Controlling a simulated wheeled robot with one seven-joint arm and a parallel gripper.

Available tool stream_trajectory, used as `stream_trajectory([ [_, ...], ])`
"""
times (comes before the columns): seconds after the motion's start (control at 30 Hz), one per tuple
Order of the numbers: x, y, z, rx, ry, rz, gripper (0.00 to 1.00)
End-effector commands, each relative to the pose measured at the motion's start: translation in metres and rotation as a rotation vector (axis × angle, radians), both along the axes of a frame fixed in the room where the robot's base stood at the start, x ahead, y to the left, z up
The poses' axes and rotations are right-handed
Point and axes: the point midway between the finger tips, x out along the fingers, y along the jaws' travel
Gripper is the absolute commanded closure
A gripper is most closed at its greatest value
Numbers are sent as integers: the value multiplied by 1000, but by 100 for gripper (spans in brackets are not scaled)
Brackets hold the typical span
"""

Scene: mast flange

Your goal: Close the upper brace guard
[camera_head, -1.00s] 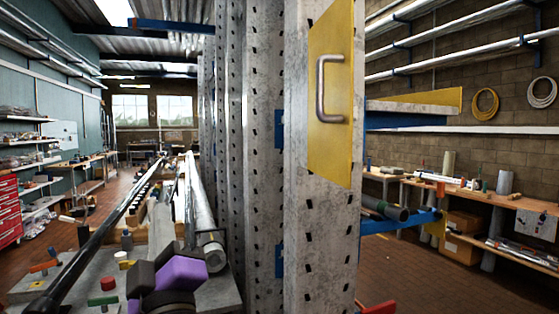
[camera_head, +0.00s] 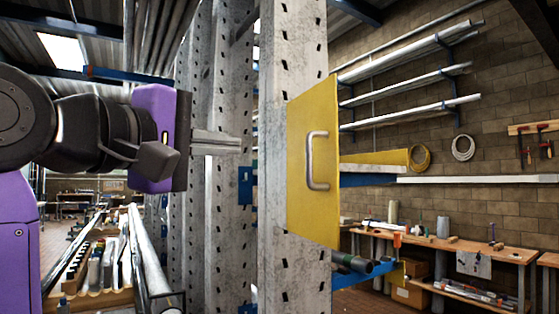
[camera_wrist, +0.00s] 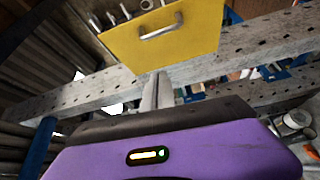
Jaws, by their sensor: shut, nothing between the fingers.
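The upper brace guard is a yellow panel (camera_head: 302,165) with a grey bow handle (camera_head: 318,160), on the perforated steel upright (camera_head: 278,262). It stands angled out from the upright's face in the head view. In the wrist view the yellow guard (camera_wrist: 185,45) and its handle (camera_wrist: 161,27) are at the top, beyond the fingers. My gripper (camera_head: 238,144) is shut and empty, its grey fingers pointing right toward the upright, left of the guard and apart from the handle. The fingers also show in the wrist view (camera_wrist: 157,88).
Further perforated uprights (camera_head: 200,230) stand behind my gripper. A blue arm (camera_head: 365,275) carrying dark tubes juts out low right of the upright. A workbench (camera_head: 450,248) runs along the brick wall. Long bars lie on a rack at lower left (camera_head: 120,240).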

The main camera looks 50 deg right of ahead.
Motion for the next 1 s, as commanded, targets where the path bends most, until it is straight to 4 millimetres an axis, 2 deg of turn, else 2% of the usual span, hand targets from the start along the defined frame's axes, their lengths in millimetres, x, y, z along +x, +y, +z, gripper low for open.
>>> stream_trajectory([
  [0.13,-9,-3,-16,49,101,-40,100],
  [0.33,-6,-17,-15,44,123,-40,100],
  [0.8,8,-104,-14,43,120,-39,100],
  [1.0,-8,-125,-14,43,118,-37,100],
])
